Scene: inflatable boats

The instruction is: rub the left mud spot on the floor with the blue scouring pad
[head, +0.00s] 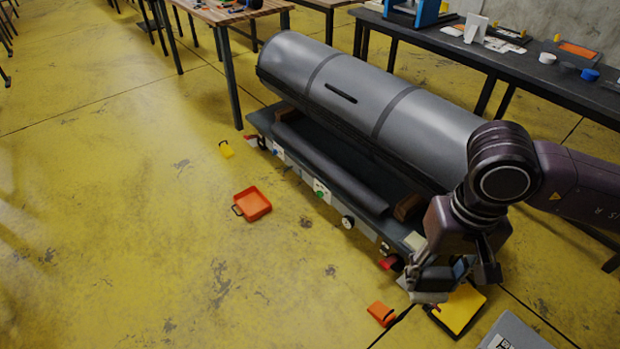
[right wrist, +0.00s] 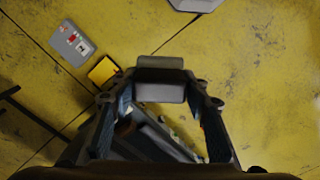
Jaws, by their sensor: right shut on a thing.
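My right gripper (head: 458,278) is low at the right front of the head view, shut on a grey block (head: 430,297). The block also shows between the fingertips in the right wrist view (right wrist: 160,88). It looks grey; I cannot tell whether it is the blue scouring pad. A blue patch shows between the fingers in the head view, and the fingers' inner sides look bluish. Dark marks lie on the yellow floor; the left patch (head: 220,280) is spread out, and a smaller mark (head: 305,221) lies to its right. My left gripper is out of view.
A low cart (head: 340,190) carries a grey roll (head: 350,85). A yellow tray (head: 464,305) lies beneath my right gripper. An orange tray (head: 252,203), orange piece (head: 381,314) and grey case (head: 512,332) are on the floor. The floor left of the cart is mostly clear.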

